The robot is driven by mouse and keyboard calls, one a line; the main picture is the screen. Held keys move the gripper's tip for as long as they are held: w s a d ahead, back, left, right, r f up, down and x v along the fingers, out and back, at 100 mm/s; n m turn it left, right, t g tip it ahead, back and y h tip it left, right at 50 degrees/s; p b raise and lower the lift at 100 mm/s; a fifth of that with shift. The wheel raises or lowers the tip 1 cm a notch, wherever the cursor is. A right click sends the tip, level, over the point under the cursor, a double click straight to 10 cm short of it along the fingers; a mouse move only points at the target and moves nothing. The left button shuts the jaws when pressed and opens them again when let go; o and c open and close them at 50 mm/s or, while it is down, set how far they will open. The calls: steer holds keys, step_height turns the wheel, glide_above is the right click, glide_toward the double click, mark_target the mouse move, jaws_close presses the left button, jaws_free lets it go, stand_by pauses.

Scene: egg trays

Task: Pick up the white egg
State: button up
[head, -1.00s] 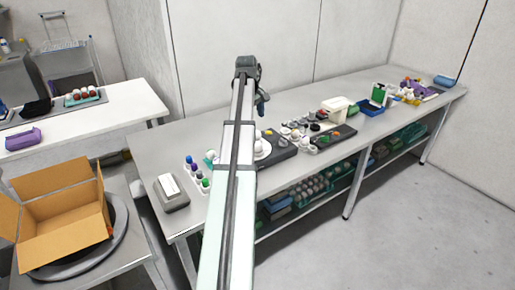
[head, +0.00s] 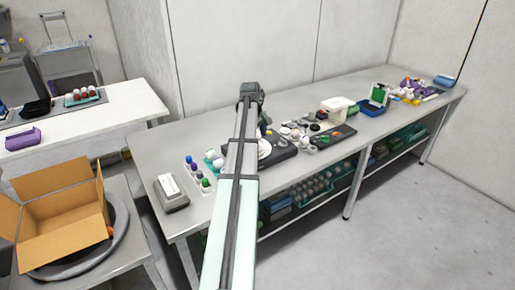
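Several small white, egg-like things are on the long grey table. One white round thing (head: 211,155) sits at a teal tray (head: 218,163) left of my arm. A white round shape (head: 264,148) shows just right of my arm on a dark flat device. More whitish round things (head: 286,131) lie farther right. I cannot tell which of these is the white egg of the task. My gripper (head: 265,120) is small and dark at the far end of my arm, over the table. My arm partly hides it, so its opening and any contents cannot be made out.
A white strip with coloured caps (head: 197,172) and a grey scale (head: 171,193) stand at the table's left end. A white box (head: 337,108) and blue bin (head: 373,107) are farther right. An open cardboard box (head: 62,217) is at lower left. The wall rises behind the table.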

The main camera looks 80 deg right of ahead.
step_height(320, 180, down, 4)
steer(key=shift+s+d+f, duration=0.1)
steer(key=c, duration=0.8)
